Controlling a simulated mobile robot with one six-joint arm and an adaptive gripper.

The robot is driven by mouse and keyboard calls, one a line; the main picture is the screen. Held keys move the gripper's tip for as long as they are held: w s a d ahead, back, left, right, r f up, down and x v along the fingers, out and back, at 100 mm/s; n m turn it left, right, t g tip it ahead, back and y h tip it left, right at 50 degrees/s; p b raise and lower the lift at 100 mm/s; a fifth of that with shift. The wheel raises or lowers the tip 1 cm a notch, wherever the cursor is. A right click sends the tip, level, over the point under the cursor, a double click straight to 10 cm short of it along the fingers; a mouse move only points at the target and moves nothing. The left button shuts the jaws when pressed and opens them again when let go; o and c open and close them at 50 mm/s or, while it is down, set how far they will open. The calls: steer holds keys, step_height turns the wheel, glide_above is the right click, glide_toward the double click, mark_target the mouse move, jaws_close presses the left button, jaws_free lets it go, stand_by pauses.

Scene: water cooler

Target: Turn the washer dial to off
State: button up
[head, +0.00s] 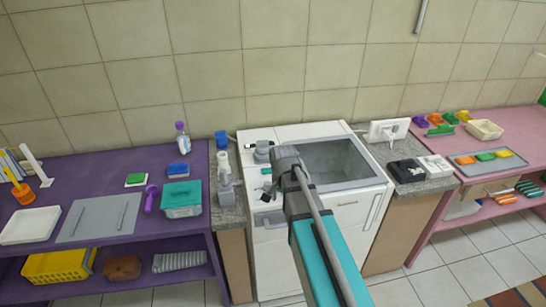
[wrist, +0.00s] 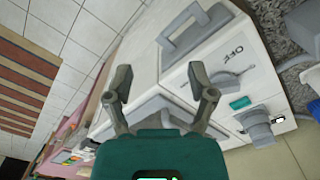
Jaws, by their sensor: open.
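The white washer (head: 345,215) stands in the middle of the head view, with an open grey tub in its top. I cannot tell the dial's setting. My gripper (wrist: 160,80) is open and empty, with the washer beyond its fingers and the knob to the right of them.
A purple table (head: 185,215) with boxes and bottles stands left, a pink table (head: 440,195) with trays stands right. Grey counters flank the washer. A black box (head: 406,171) sits on the right counter. Tiled floor (head: 400,290) is free in front.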

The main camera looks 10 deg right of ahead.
steer(key=w+r+m+p, duration=0.1)
steer(key=w+r+m, duration=0.1)
steer(key=w+m, duration=0.5)
steer(key=w+r+m+p, duration=0.1)
steer(key=w+m+p, duration=0.1)
steer(key=w+m, duration=0.6)
steer(key=w, duration=0.3)
steer(key=shift+d+r, duration=0.35)
steer(key=shift+d, duration=0.05)
steer(key=shift+f, duration=0.2)
step_height(320, 180, down, 13)
steer(key=b, duration=1.3)
steer(key=shift+f, duration=0.2)
jaws_close()
